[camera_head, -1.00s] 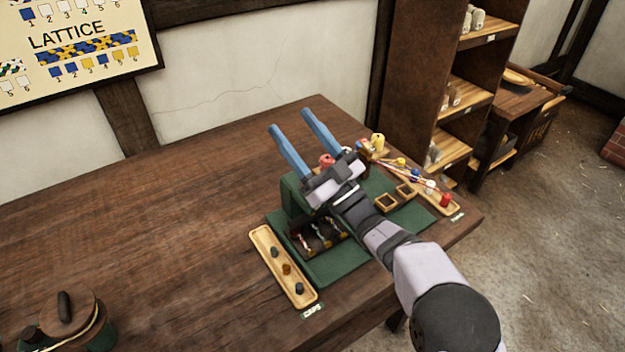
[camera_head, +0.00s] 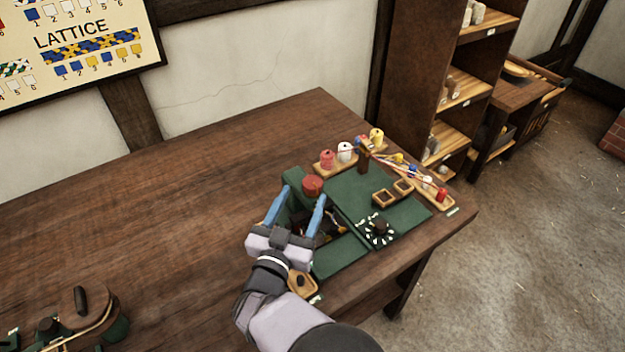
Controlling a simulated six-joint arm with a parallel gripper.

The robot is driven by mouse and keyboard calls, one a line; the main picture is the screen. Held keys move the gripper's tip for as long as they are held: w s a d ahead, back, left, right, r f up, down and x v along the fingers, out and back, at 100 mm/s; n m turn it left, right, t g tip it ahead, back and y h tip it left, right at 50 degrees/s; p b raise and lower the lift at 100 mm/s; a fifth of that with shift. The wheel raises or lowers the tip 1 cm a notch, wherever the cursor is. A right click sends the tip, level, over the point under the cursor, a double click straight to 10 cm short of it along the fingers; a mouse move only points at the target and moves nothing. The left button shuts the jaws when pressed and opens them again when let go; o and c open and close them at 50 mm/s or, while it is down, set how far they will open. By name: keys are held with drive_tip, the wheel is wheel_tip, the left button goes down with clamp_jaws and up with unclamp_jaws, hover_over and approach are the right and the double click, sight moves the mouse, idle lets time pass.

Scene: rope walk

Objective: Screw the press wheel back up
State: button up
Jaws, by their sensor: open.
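The press (camera_head: 293,178) is a dark green block at the back of a green base on the table. A round red wheel (camera_head: 313,185) sits on its top. My gripper (camera_head: 303,196) is open, its two blue fingers pointing away toward the press, with the wheel just beyond the right fingertip. I cannot tell whether a fingertip touches the press. The fingers and palm hide part of the press's front and the dark recess (camera_head: 333,224) below the wheel.
Right of the press are a dark round piece ringed with white marks (camera_head: 379,231), small wooden frames (camera_head: 383,197) and a tray of coloured bobbins (camera_head: 440,200). Spools (camera_head: 345,152) and a post (camera_head: 364,160) stand behind. My arm mostly hides the caps tray (camera_head: 311,288).

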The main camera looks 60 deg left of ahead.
sight(310, 190)
drive_tip(key=shift+s+d+f, duration=0.1)
drive_tip(key=shift+d+f, duration=0.2)
drive_tip(key=shift+f, duration=0.05)
drive_tip(key=shift+p+x, duration=1)
drive_tip(key=shift+x, duration=2.65)
drive_tip(key=c, duration=1.1)
drive_tip(key=shift+o, duration=0.2)
